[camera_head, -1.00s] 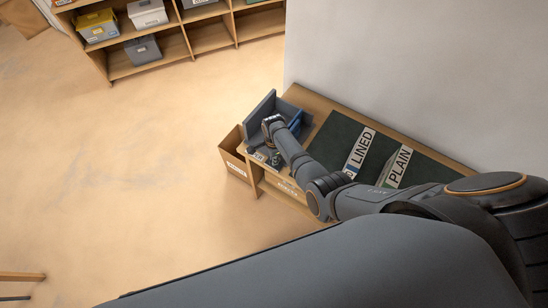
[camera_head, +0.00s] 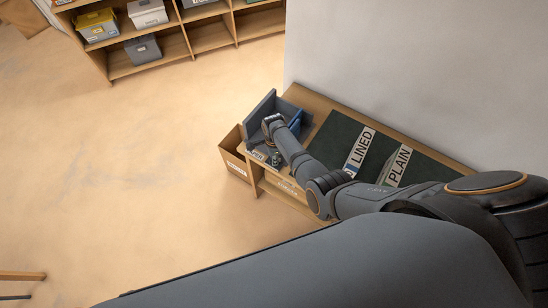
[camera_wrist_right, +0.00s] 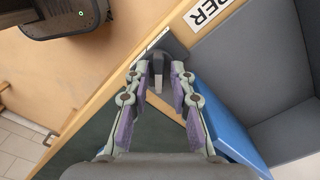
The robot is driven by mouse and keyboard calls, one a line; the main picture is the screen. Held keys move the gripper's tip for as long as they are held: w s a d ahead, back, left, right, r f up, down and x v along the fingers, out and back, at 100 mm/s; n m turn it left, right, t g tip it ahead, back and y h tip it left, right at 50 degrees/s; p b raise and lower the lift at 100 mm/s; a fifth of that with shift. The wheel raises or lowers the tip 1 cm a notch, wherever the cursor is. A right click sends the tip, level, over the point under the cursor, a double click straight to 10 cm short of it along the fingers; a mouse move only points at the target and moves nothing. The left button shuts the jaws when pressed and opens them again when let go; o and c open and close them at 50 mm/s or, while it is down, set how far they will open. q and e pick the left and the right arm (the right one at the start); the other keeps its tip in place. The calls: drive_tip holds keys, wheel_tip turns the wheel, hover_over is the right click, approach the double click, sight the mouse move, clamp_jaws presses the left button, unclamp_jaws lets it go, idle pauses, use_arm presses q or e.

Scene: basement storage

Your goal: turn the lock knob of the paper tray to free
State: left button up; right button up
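The paper tray (camera_head: 262,107) has grey walls and a blue part (camera_head: 296,118); it stands at the left end of a low wooden table. In the right wrist view its grey wall (camera_wrist_right: 265,55) and blue part (camera_wrist_right: 222,115) are on the right. My right gripper (camera_wrist_right: 157,76) is open, with one finger on each side of the knob and small gaps visible between. In the head view my right wrist covers part of the tray. My left gripper is not in view.
A dark mat (camera_head: 331,139) on the table bears LINED (camera_head: 360,150) and PLAIN (camera_head: 397,167) labels. A brown box (camera_head: 231,154) stands on the floor beside the table's left end. A wall rises behind. A shelf (camera_head: 160,54) with bins is far left; the floor between is clear.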

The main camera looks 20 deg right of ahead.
drive_tip(key=shift+o, duration=0.4)
wheel_tip(320, 180, up, 12)
idle(0.3)
drive_tip(key=shift+s, duration=0.1)
idle(0.3)
